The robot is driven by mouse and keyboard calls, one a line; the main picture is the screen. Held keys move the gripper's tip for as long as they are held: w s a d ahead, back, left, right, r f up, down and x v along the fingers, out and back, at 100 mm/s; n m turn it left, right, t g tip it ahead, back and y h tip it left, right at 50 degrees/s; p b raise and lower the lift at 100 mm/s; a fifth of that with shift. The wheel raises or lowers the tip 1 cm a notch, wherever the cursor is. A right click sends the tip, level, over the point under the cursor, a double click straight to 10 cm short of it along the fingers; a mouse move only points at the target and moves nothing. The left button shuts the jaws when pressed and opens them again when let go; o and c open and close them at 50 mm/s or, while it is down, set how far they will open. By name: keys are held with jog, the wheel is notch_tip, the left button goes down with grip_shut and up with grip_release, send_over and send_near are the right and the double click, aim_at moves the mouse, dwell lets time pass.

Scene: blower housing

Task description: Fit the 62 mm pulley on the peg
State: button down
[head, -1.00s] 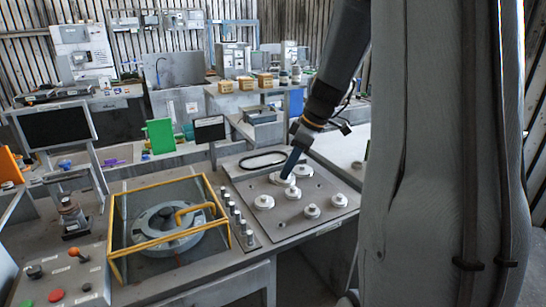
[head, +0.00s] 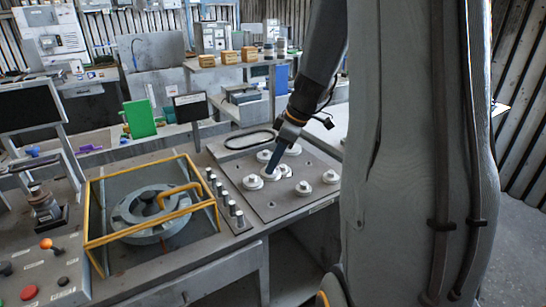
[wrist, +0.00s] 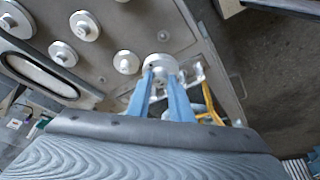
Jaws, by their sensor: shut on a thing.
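My gripper (head: 270,171) reaches down over the grey plate (head: 298,208) in the head view. In the wrist view its two blue fingers (wrist: 165,78) are shut on a pale round pulley (wrist: 160,62), near their tips. In the head view the held pulley is hard to tell from the stepped, pale pulleys close around it. Other pulleys stand on the plate, such as one at the front left (head: 252,182) and one at the right (head: 331,177). No bare peg can be clearly made out, and no size marking is readable.
A black belt loop (head: 249,139) lies at the plate's back. A row of metal posts (head: 231,207) stands left of it. Farther left, a yellow guard frame (head: 107,263) surrounds a grey round housing (head: 136,226).

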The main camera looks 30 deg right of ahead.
notch_tip(320, 180, down, 8)
jog(key=b, duration=0.3)
jog(key=shift+r+b, duration=0.25)
jog(key=shift+b, duration=0.15)
jog(key=shift+f+b, duration=0.7)
jog(key=shift+b, duration=0.15)
jog(key=shift+s+d+f+b, duration=0.1)
jog(key=shift+d+f+b, duration=0.1)
jog(key=shift+b, duration=0.5)
jog(key=shift+f+b, duration=1)
jog(key=shift+b, duration=0.25)
dwell(0.6)
jog(key=c, duration=1.5)
grip_release()
jog(key=shift+r, duration=0.15)
